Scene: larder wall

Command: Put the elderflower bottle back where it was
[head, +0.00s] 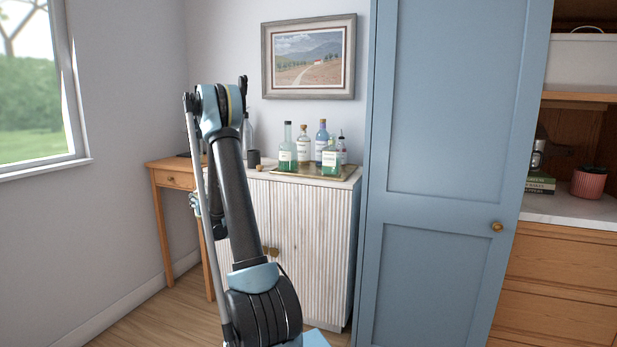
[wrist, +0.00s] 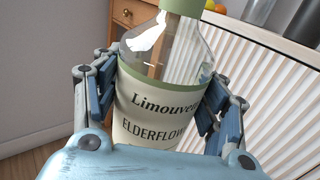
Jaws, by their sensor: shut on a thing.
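The elderflower bottle (wrist: 158,112) fills the middle of the wrist view. It is clear glass with a pale green cap and a cream label reading "Limouven" and "ELDERFLOW". My gripper (wrist: 168,92) is shut on it, one finger pad on each side of the body. In the head view my arm hides most of the gripper and the held bottle. A brass-coloured tray (head: 337,178) on the white ribbed cabinet (head: 310,235) holds several bottles, including a green one (head: 287,150) at its left and a blue-violet one (head: 321,140) at the back.
A dark cup (head: 254,158), a small cork-coloured piece (head: 260,168) and a clear bottle (head: 247,132) stand left of the tray. A wooden desk (head: 172,178) is left of the cabinet. A tall blue cupboard (head: 450,150) closes in the right side.

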